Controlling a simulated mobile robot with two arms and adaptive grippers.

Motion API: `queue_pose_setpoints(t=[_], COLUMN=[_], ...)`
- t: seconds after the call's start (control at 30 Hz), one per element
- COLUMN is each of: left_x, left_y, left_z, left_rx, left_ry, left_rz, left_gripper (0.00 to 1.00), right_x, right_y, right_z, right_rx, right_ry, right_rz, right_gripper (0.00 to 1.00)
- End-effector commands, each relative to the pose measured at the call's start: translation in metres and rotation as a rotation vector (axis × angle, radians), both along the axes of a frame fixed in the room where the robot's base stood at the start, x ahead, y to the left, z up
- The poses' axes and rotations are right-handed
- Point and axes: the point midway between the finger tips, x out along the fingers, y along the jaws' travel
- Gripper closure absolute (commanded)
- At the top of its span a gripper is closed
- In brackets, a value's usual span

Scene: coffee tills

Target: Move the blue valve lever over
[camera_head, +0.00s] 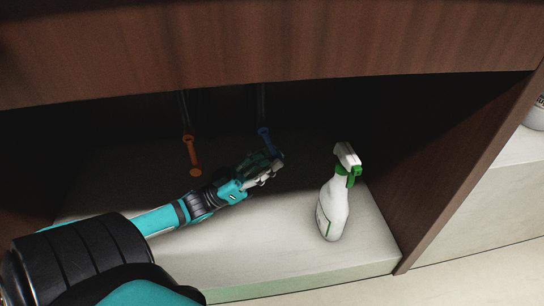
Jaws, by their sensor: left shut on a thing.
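The blue valve lever (267,139) hangs at the back of the dark cabinet opening, on a thin pipe, tilted with its lower end toward the right. My left gripper (272,168) reaches in from the left and is shut on the lever's lower end, which the fingers partly hide. An orange valve lever (193,157) hangs to the left of the blue one, apart from my gripper. My right gripper is not in view.
A white spray bottle with a green trigger (333,205) stands on the pale cabinet floor (270,255), right of my gripper. The wooden front panel (270,45) overhangs the opening. A wooden side wall (465,165) bounds it on the right.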

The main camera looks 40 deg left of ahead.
Motion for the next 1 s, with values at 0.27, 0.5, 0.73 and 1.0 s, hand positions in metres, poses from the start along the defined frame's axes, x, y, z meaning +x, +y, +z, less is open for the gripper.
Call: queue_pose_setpoints(t=[0.27,0.5,0.73,1.0], left_x=[-0.013,-0.014,-0.017,-0.021], left_y=[0.011,0.012,0.015,0.018], left_z=[-0.005,-0.006,-0.004,-0.005], left_rx=[-0.001,-0.001,0.000,-0.001], left_ry=[0.005,0.003,0.004,0.002], left_rz=[0.002,0.002,0.003,0.001], left_gripper=[0.96,0.96,0.96,0.96], right_x=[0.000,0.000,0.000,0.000], right_y=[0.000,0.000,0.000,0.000], right_z=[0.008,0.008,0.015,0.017], right_rx=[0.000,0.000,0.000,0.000], right_ry=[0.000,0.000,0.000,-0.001], right_rz=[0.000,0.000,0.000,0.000], right_gripper=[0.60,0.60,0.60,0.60])
